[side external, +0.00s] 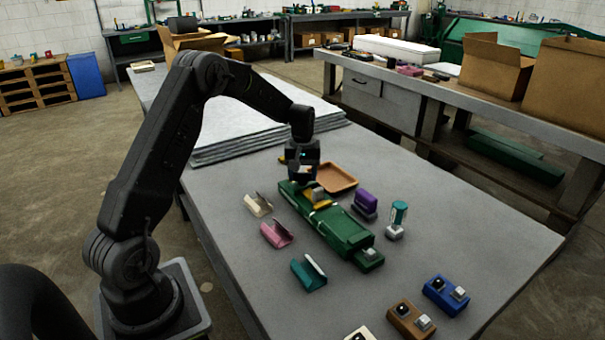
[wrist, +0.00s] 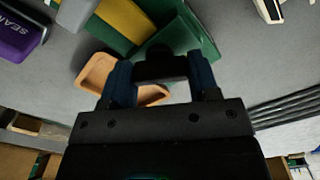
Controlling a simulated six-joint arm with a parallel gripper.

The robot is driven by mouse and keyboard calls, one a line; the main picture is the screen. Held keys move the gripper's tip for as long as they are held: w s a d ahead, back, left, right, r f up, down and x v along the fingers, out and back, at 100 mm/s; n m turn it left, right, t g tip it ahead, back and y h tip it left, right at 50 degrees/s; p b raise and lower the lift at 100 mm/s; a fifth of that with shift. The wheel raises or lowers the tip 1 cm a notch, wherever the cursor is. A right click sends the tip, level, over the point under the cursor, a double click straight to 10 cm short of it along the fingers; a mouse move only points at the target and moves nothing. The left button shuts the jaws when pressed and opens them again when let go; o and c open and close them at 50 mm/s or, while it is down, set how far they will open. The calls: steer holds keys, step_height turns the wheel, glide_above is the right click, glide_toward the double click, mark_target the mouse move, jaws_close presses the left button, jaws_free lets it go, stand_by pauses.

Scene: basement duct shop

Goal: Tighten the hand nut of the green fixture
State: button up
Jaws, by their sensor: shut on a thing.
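The green fixture (side external: 345,232) lies lengthwise on the grey table, with a yellow part and a small grey block (side external: 318,193) near its far end. In the wrist view its green end (wrist: 190,32) and the yellow part (wrist: 122,20) show ahead of my fingers. My gripper (side external: 302,178) is at the fixture's far end, pointing down. In the wrist view my gripper (wrist: 160,78) has its two blue fingers on either side of a dark rounded piece, the hand nut (wrist: 160,56), and is shut on it. The nut is hidden by my gripper in the side view.
An orange tray (side external: 353,180) lies close beside the fixture's far end. A purple block (side external: 366,202) and a teal-topped stamp (side external: 397,222) stand to its right. Cream, pink and teal folded pieces (side external: 309,273) lie left. Stacked grey sheets (side external: 215,152) lie behind; switch boxes (side external: 446,294) sit in front.

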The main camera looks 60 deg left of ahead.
mark_target(302, 173)
steer(key=m, duration=0.5)
steer(key=shift+m, duration=0.3)
steer(key=m, duration=0.5)
steer(key=shift+m, duration=0.3)
steer(key=o, duration=0.9)
step_height(302, 173, up, 14)
steer(key=shift+f, duration=0.1)
stand_by(0.4)
